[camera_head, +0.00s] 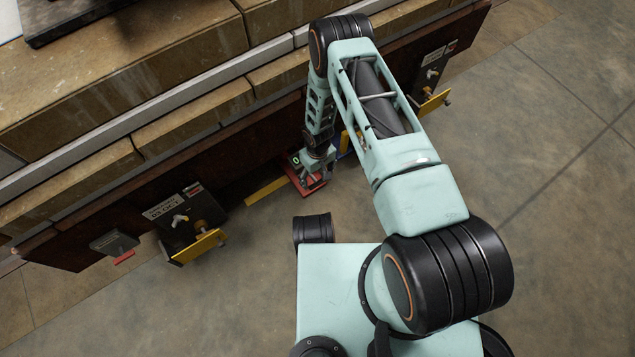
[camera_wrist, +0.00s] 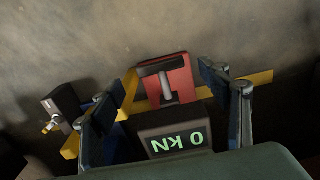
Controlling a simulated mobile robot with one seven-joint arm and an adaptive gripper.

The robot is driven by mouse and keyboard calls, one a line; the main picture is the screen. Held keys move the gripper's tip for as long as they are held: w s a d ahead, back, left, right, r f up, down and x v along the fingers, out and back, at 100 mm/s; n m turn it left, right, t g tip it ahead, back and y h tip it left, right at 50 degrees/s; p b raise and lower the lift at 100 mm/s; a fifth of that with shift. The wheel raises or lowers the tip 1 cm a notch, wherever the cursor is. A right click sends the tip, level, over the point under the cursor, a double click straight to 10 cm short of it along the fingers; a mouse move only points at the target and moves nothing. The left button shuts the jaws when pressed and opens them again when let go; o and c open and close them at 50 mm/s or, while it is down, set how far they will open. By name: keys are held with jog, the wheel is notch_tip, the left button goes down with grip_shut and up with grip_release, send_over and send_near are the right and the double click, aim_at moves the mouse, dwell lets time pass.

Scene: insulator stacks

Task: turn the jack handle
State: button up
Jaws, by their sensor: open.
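A red jack part (camera_wrist: 180,88) with a grey T-shaped bar (camera_wrist: 164,80), which looks like the handle, shows at the centre of the wrist view. Nearer the camera is a dark box with a green display (camera_wrist: 178,142) reading 0 kN, upside down. My gripper (camera_wrist: 154,82) is open, with one blue-black finger on each side of the box and red part. The bar lies between or just beyond the fingertips; contact is not visible. In the head view the red part (camera_head: 303,189) sits low by the stack's side, with my gripper (camera_head: 315,172) over it, partly hiding it.
A yellow bar (camera_wrist: 255,79) passes behind the red part. A black box with a yellow bracket (camera_head: 196,246) stands left along the dark beam, and a similar bracket (camera_head: 434,104) stands right. Tan stone blocks (camera_head: 120,60) rise behind. Open floor (camera_head: 560,170) lies right.

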aim_at(318, 183)
jog(key=shift+f+b, duration=0.5)
jog(key=shift+f, duration=1.45)
jog(key=c, duration=1.2)
